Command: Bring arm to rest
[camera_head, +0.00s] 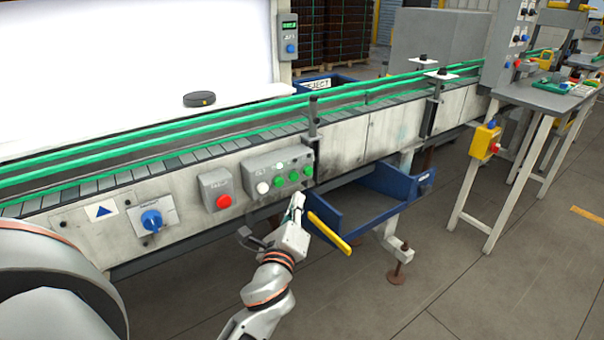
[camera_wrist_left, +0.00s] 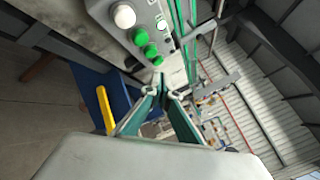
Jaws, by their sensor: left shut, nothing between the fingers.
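My left arm reaches up from the bottom middle of the head view, and its gripper (camera_head: 298,203) is just in front of the conveyor, below the grey button box (camera_head: 278,172). The gripper is shut with nothing in it. In the left wrist view its two teal fingers (camera_wrist_left: 163,88) meet at their tips, near the lower end of the button box (camera_wrist_left: 140,30) with its white and green buttons. I cannot tell from these views whether the fingertips touch anything. My right gripper is not in view.
A blue bin (camera_head: 362,212) with a yellow handle (camera_head: 329,233) hangs under the conveyor, close right of my left gripper. A red button (camera_head: 224,201) and a blue knob (camera_head: 152,221) are on the conveyor front. The floor (camera_head: 480,290) at the lower right is clear.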

